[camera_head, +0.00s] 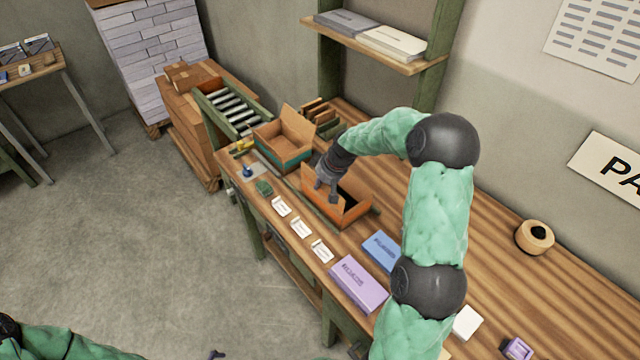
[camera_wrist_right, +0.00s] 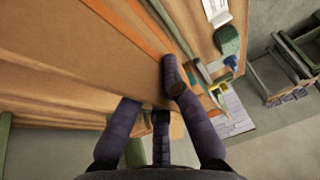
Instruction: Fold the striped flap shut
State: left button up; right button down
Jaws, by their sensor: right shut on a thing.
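An open cardboard box with an orange band (camera_head: 349,215) stands on the wooden bench. My right gripper (camera_head: 328,190) is over its left end, fingers down. In the right wrist view, a brown cardboard panel (camera_wrist_right: 75,55) fills the upper left, beside an orange strip (camera_wrist_right: 150,28). The right gripper's dark fingers (camera_wrist_right: 158,112) are closed around a cardboard edge, which looks like a flap of this box. I cannot make out which flap carries stripes.
A second open box with a teal band (camera_head: 283,153) stands behind. White cards (camera_head: 301,228) line the front edge. A purple box (camera_head: 358,284) and a blue box (camera_head: 381,250) lie nearer. A roller rack (camera_head: 232,110) is at the far end. The bench's right side has free room.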

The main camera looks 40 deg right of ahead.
jog(key=shift+d, duration=0.1)
jog(key=shift+w+d+f+m+y+b, duration=0.15)
jog(key=shift+d+m+y+b, duration=0.15)
jog(key=shift+y+b, duration=0.6)
jog(key=shift+s+d+f+m+y+b, duration=0.1)
jog(key=shift+d+f+m+y+b, duration=0.15)
jog(key=shift+y+b, duration=0.6)
jog(key=shift+w+d+f+m+y+b, duration=0.15)
jog(key=shift+d+y+b, duration=0.25)
jog(key=shift+y, duration=0.95)
jog(key=shift+s, duration=0.1)
jog(key=c, duration=1.4)
grip_release()
jog(key=shift+o, duration=0.2)
jog(key=shift+r, duration=0.1)
